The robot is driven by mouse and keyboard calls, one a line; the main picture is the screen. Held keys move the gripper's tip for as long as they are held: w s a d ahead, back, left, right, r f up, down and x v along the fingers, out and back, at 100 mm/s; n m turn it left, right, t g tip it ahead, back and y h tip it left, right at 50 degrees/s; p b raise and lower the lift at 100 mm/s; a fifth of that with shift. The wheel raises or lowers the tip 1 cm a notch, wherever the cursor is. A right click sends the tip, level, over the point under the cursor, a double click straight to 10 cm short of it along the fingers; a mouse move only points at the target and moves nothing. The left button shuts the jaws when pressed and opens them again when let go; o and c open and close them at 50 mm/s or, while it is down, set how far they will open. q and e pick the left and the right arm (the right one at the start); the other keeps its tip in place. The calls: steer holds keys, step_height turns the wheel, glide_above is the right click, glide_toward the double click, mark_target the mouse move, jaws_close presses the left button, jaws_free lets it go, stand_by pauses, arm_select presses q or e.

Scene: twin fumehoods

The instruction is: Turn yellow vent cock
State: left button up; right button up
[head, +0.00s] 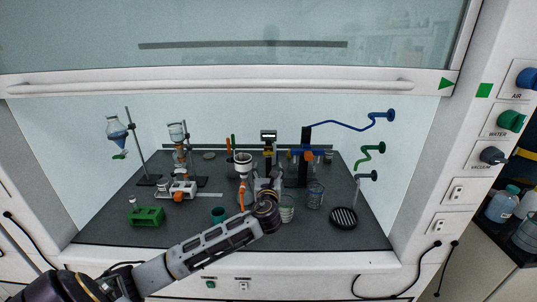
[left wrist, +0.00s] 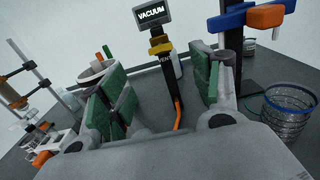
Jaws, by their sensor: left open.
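The yellow vent cock (left wrist: 160,45) sits on a dark upright post under a small display reading VACUUM (left wrist: 151,15). A partly hidden "VENT" label shows just below it. It is small in the head view (head: 268,152), toward the back of the fumehood. My left gripper (left wrist: 163,85) is open, with green pads on its fingers. The post and cock show between the fingers, beyond them and apart from them. In the head view my left gripper (head: 266,184) reaches in over the worktop in front of the post. My right gripper is not in view.
A blue-and-orange clamp (left wrist: 250,16) on a stand is close on the right, with a wire-mesh beaker (left wrist: 287,110) below. A white funnel (head: 243,160) stands left of my gripper. The raised sash (head: 210,86) spans above. A green rack (head: 147,215) is front left.

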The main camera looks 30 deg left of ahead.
mark_target(268, 154)
arm_select(q)
steer(key=x, duration=0.7)
steer(key=shift+w+a+p, duration=0.2)
steer(key=shift+w+p, duration=0.05)
steer(key=shift+p, duration=0.1)
steer(key=shift+x, duration=3.1)
steer(key=c, duration=1)
steer(key=shift+c, duration=0.2)
